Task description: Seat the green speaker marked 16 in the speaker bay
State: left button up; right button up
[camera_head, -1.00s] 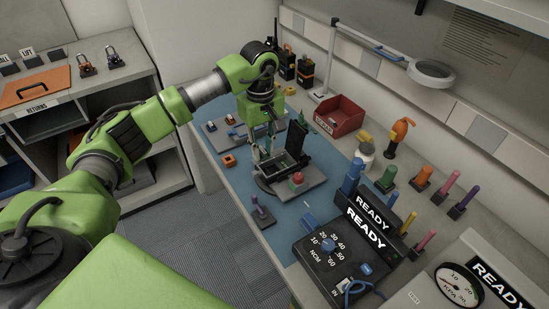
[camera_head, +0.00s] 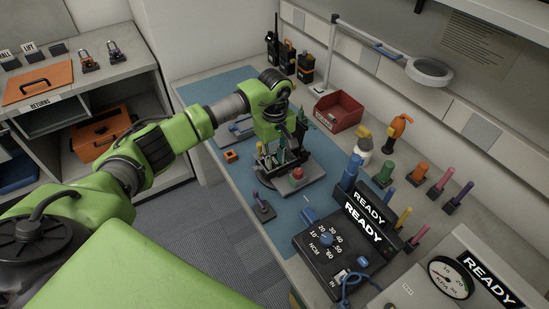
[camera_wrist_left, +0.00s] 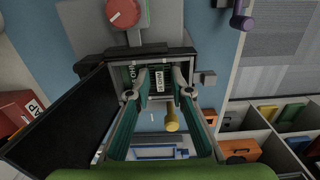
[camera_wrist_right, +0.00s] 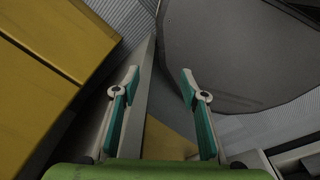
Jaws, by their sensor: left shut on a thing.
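My left gripper (camera_head: 281,150) is over the open radio housing in the fixture on the blue mat, its fingers pointing down into it. In the left wrist view the gripper (camera_wrist_left: 160,88) is shut on a small part, seemingly the green speaker (camera_wrist_left: 160,84), with a white label I cannot read. The dark housing (camera_wrist_left: 128,58) surrounds the fingertips, and its black lid (camera_wrist_left: 62,122) stands open beside them. I cannot tell whether the part touches the bay floor. My right gripper (camera_wrist_right: 158,80) is open and empty, away from the bench.
A red knob (camera_head: 297,173) sits on the fixture plate. A purple-handled tool (camera_head: 262,205) stands in front on the mat (camera_head: 290,212). To the right are the NCM box (camera_head: 325,255) and several coloured pegs. A red bin (camera_head: 338,113) stands behind. Yellow panels (camera_wrist_right: 50,70) are near my right gripper.

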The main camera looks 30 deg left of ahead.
aim_at(274, 160)
pick_arm(q)
jog(key=shift+s+f+b, duration=0.4)
jog(key=shift+f+b, duration=0.1)
jog(key=shift+f, duration=0.25)
jog(key=o, duration=0.9)
jog(key=shift+d, duration=0.1)
jog(key=shift+c, duration=0.2)
jog(key=shift+w+f, duration=0.2)
jog(key=shift+r, duration=0.2)
jog(key=shift+r+p, duration=0.6)
jog(key=shift+p, duration=0.15)
jog(key=shift+w+r, duration=0.2)
jog(key=shift+r, duration=0.15)
jog(key=shift+r+b, duration=1.7)
jog(key=shift+r, duration=4.1)
